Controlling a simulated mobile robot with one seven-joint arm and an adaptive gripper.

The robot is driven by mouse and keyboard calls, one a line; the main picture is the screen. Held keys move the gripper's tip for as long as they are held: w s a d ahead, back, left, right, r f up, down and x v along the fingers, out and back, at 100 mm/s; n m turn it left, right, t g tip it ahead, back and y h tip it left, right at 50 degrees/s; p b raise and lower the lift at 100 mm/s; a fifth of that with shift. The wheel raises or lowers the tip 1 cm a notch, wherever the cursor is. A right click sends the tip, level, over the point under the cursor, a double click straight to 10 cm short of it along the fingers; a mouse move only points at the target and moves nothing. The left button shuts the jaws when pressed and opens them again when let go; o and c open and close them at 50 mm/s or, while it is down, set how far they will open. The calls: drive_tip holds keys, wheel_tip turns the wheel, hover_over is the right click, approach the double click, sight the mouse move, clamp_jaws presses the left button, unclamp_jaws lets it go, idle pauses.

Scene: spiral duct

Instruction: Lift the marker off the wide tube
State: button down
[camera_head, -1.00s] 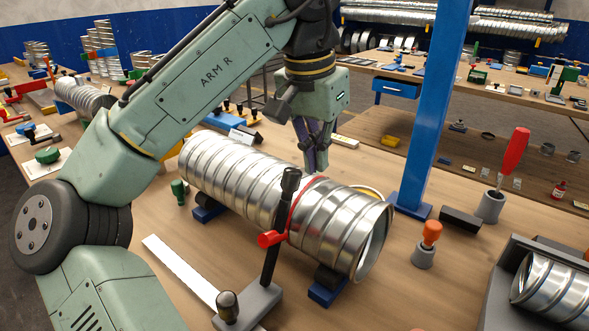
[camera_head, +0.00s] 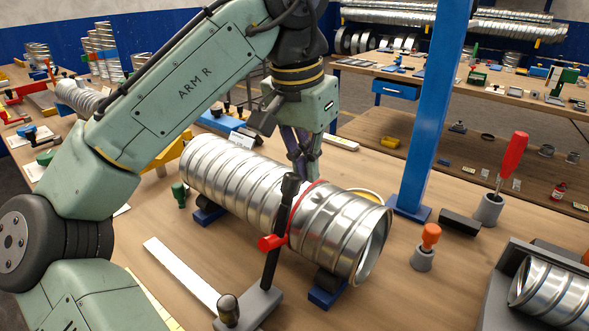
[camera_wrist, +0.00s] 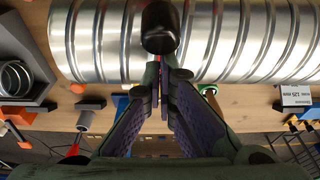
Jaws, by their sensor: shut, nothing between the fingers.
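The wide tube (camera_head: 235,180) is a ribbed silver spiral duct lying on blue-based supports, its open end at the right. A red band (camera_head: 297,208) runs around it. A stand with a black post (camera_head: 276,240) and a red knob (camera_head: 270,242) is on its near side; the post's black top (camera_wrist: 160,27) shows over the tube in the wrist view. I cannot make out a separate marker for sure. My gripper (camera_head: 308,174) is at the tube's far side near the band, pointing down, its fingers closed together and empty. In the wrist view the fingertips (camera_wrist: 161,72) meet beside the tube wall; contact is unclear.
A blue upright post (camera_head: 430,120) stands right of my gripper. An orange-topped tool (camera_head: 427,247) and a red-handled tool (camera_head: 510,165) stand at the right. A white strip (camera_head: 182,277) lies in front. A second duct (camera_head: 552,290) rests in a cradle at the lower right.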

sight(288, 175)
drive_tip(key=shift+s+a+r+p, duration=0.1)
drive_tip(key=shift+s+a+p, duration=0.15)
drive_tip(key=shift+s+a, duration=0.3)
drive_tip(key=shift+s+a+r+p, duration=0.1)
drive_tip(key=shift+s+a+p, duration=0.2)
drive_tip(key=shift+s, duration=0.45)
drive_tip(key=shift+s+a+r+p, duration=0.1)
drive_tip(key=shift+s+a+p, duration=0.1)
drive_tip(key=shift+s+a, duration=0.35)
drive_tip(key=shift+w+d+p, duration=0.4)
drive_tip(key=shift+w+d, duration=0.3)
drive_tip(key=shift+w, duration=0.1)
drive_tip(key=shift+w+d+v, duration=0.2)
drive_tip(key=shift+w+v, duration=0.05)
drive_tip(key=shift+v, duration=1.2)
drive_tip(key=shift+w+d+v, duration=0.15)
drive_tip(key=shift+w+v, duration=0.1)
drive_tip(key=shift+v, duration=1.2)
drive_tip(key=shift+w+d+v, duration=0.2)
drive_tip(key=shift+w+v, duration=0.05)
drive_tip(key=shift+v, duration=1.2)
drive_tip(key=shift+r, duration=0.2)
